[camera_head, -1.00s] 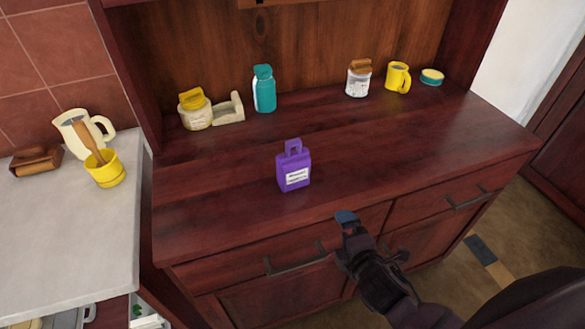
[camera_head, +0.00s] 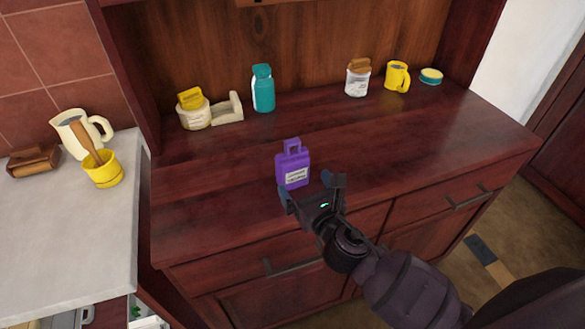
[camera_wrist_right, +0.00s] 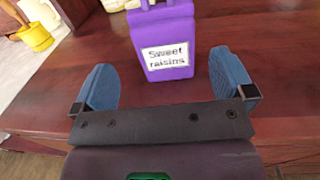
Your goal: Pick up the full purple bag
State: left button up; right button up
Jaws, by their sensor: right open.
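The purple bag (camera_head: 292,160) stands upright near the front of the dark red wooden counter, with a loop handle on top. In the right wrist view the bag (camera_wrist_right: 163,27) carries a white label reading "Sweet raisins". My right gripper (camera_head: 312,188) is open, just in front of the bag's lower part. In the right wrist view its blue fingertips (camera_wrist_right: 160,78) are spread wide, with the bag ahead of and roughly between them. Nothing is held. My left gripper is not in view.
On the counter (camera_head: 410,150) behind stand a yellow-lidded jar (camera_head: 193,110), a teal bottle (camera_head: 263,89), a brown-lidded jar (camera_head: 358,78), a yellow mug (camera_head: 397,76) and a small tin (camera_head: 431,76). A white worktop at left holds a pitcher (camera_head: 75,132) and yellow cup (camera_head: 103,172).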

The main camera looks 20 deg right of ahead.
aim_at(293, 141)
jog(key=w, duration=0.3)
jog(key=shift+a, duration=0.15)
jog(key=shift+w+a, duration=0.15)
jog(key=shift+w, duration=2.45)
jog(key=shift+c, duration=0.5)
jog(key=c, duration=0.9)
notch_tip(293, 141, up, 9)
jog(key=p, duration=0.2)
jog(key=shift+f+p, duration=0.2)
jog(key=shift+p, duration=0.2)
jog(key=shift+r+p, duration=1.15)
jog(key=shift+r, duration=4.5)
